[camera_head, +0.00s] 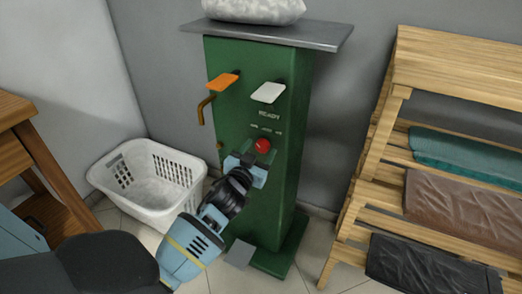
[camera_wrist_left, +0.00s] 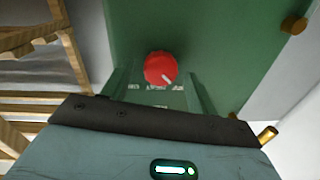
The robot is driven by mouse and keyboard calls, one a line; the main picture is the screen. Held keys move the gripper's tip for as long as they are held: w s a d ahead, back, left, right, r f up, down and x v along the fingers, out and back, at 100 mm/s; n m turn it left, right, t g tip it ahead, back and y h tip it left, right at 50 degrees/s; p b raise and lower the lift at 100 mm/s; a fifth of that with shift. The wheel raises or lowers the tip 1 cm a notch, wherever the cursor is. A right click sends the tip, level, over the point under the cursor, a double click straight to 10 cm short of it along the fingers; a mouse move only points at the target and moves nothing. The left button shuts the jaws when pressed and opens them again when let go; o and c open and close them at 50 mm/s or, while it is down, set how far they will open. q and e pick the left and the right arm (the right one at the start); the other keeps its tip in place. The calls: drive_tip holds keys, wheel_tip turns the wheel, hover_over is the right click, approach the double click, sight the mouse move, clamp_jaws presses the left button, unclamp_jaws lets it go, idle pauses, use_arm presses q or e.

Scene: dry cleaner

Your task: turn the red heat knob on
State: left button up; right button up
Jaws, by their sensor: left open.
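The red heat knob (camera_head: 262,145) is on the front of the green press column (camera_head: 236,125), below small white labels. In the left wrist view the round knob (camera_wrist_left: 160,68) shows a white pointer line slanting to the lower right of that picture. My left gripper (camera_head: 247,164) is open just below and in front of the knob in the head view. I cannot tell whether its fingers touch the knob. My right gripper is in neither view.
An orange lever (camera_head: 223,81) and a white lever (camera_head: 268,93) stick out above the knob. A white basket (camera_head: 150,183) stands left of the column. A wooden rack (camera_head: 390,165) with folded cloths stands right. A wooden table (camera_head: 14,112) is far left.

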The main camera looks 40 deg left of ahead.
use_arm(q)
drive_tip(key=shift+w+a, duration=0.2)
drive_tip(key=shift+w, duration=0.45)
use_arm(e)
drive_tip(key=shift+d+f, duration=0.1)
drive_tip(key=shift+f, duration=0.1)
use_arm(q)
drive_tip(key=shift+c, duration=0.6)
drive_tip(key=c, duration=0.9)
drive_tip(key=shift+o, duration=0.2)
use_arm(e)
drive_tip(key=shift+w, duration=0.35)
